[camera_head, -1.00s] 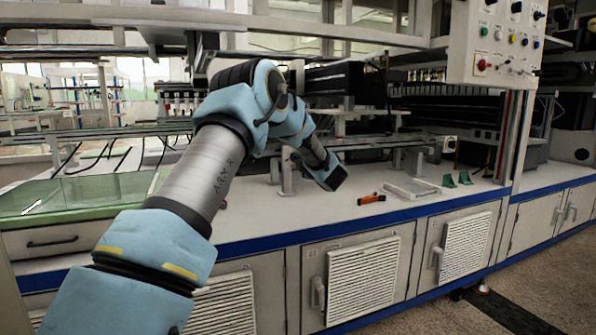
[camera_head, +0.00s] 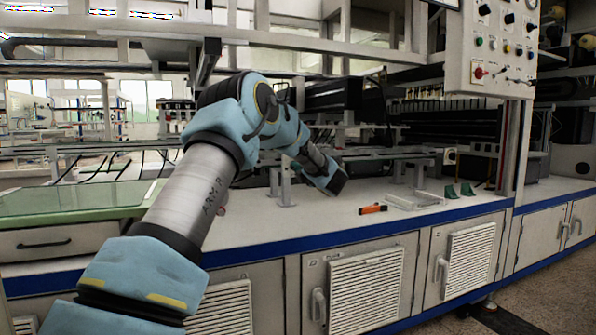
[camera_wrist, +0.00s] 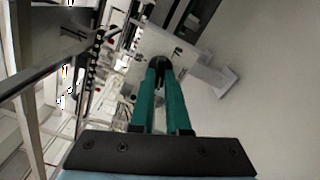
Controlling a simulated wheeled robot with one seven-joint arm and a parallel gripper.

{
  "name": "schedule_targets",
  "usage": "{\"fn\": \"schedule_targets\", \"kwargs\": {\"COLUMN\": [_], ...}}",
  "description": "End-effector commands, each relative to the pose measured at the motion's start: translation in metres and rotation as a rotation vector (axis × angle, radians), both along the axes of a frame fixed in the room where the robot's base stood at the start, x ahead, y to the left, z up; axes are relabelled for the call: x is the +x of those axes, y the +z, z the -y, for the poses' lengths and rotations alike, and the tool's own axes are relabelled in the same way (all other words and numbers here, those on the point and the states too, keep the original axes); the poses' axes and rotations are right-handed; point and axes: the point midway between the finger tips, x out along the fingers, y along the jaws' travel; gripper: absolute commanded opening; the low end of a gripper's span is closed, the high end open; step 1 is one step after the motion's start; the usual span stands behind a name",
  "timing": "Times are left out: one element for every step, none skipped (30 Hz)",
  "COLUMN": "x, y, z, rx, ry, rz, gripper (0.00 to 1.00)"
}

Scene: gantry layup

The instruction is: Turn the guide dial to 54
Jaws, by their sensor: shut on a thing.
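In the wrist view, the two green fingers of my gripper (camera_wrist: 160,72) reach forward and close together on a small dark round knob, which I take for the guide dial (camera_wrist: 161,62). It sits on a pale plate (camera_wrist: 182,48) with small dark marks. The fingers cover much of the dial, and no number or pointer can be read. In the head view, my arm reaches over the bench to the rail stands. The fingers and the dial are hidden there behind my wrist.
The white bench top (camera_head: 330,222) holds an orange-and-black tool (camera_head: 373,208), a clear tray (camera_head: 413,200) and two green brackets (camera_head: 458,190). A metal stand (camera_head: 285,188) is close to my wrist. A control panel (camera_head: 503,45) hangs at the upper right.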

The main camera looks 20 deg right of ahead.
Motion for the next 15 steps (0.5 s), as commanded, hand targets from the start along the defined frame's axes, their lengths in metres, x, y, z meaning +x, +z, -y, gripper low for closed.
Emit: {"fn": "schedule_targets", "kwargs": {"x": [-0.0004,-0.0004,-0.0004,-0.0004,-0.0004,-0.0004,-0.0003,-0.0003,-0.0002,-0.0003,-0.0002,-0.0002,-0.0002,-0.0002,-0.0001], "y": [-0.0024,-0.0024,-0.0025,-0.0025,-0.0025,-0.0025,-0.0026,-0.0025,-0.0024,-0.0021,-0.0020,-0.0017,-0.0016,-0.0015,-0.0012], "z": [-0.0004,-0.0004,-0.0004,-0.0004,-0.0004,-0.0004,-0.0004,-0.0003,-0.0003,-0.0002,-0.0003,-0.0002,-0.0002,-0.0002,-0.0002], "rx": [0.000,-0.001,-0.001,-0.001,0.000,-0.001,0.000,0.000,0.000,0.001,0.001,0.001,0.001,0.001,0.001], "ry": [0.002,0.001,0.001,0.001,0.002,0.001,0.002,0.002,0.002,0.001,0.001,0.001,0.001,0.001,0.001], "rz": [-0.004,-0.005,-0.005,-0.005,-0.004,-0.005,-0.004,-0.004,-0.004,-0.004,-0.004,-0.003,-0.003,-0.003,-0.003], "gripper": [0.00,0.00,0.00,0.00,0.00,0.00,0.17,0.21,0.25,0.28,0.32,0.36,0.40,0.43,0.44]}}
